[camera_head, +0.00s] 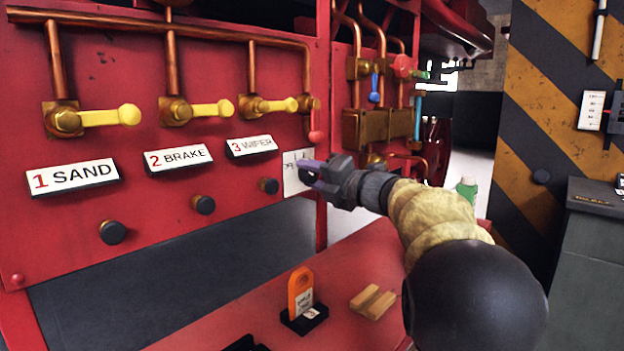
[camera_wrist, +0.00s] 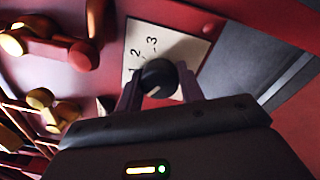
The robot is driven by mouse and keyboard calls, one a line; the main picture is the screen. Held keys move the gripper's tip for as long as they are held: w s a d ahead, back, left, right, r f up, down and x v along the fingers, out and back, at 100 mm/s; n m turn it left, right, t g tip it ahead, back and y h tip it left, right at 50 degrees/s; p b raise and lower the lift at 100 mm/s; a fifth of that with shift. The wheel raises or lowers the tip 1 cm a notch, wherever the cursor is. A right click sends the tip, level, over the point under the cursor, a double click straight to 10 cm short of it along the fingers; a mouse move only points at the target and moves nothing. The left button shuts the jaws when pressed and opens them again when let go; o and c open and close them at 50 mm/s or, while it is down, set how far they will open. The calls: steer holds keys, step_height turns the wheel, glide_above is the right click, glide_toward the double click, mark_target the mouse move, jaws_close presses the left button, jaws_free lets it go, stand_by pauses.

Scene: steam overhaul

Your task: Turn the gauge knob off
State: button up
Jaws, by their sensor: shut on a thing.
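The gauge knob (camera_wrist: 158,75) is round and black in the wrist view. It sits on a pale plate (camera_wrist: 143,37) marked 1, 2 and 3. My gripper (camera_wrist: 160,85) is shut on the knob, with one finger on each side of it. In the head view, my gripper (camera_head: 312,172) reaches to the red panel's right edge, in front of the same pale plate (camera_head: 291,183). The knob is hidden behind my gripper there. I cannot tell exactly which mark the knob points to.
Yellow valve levers (camera_head: 112,116) stick out above signs for sand (camera_head: 73,177), brake (camera_head: 178,158) and wiper (camera_head: 251,145). Small black knobs (camera_head: 113,232) sit below.

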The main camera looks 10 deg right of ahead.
steer(key=o, duration=1)
steer(key=p+v, duration=0.1)
steer(key=v, duration=1.6)
steer(key=shift+s+d+f+p, duration=0.1)
steer(key=shift+s+d+p, duration=0.05)
steer(key=shift+p, duration=0.25)
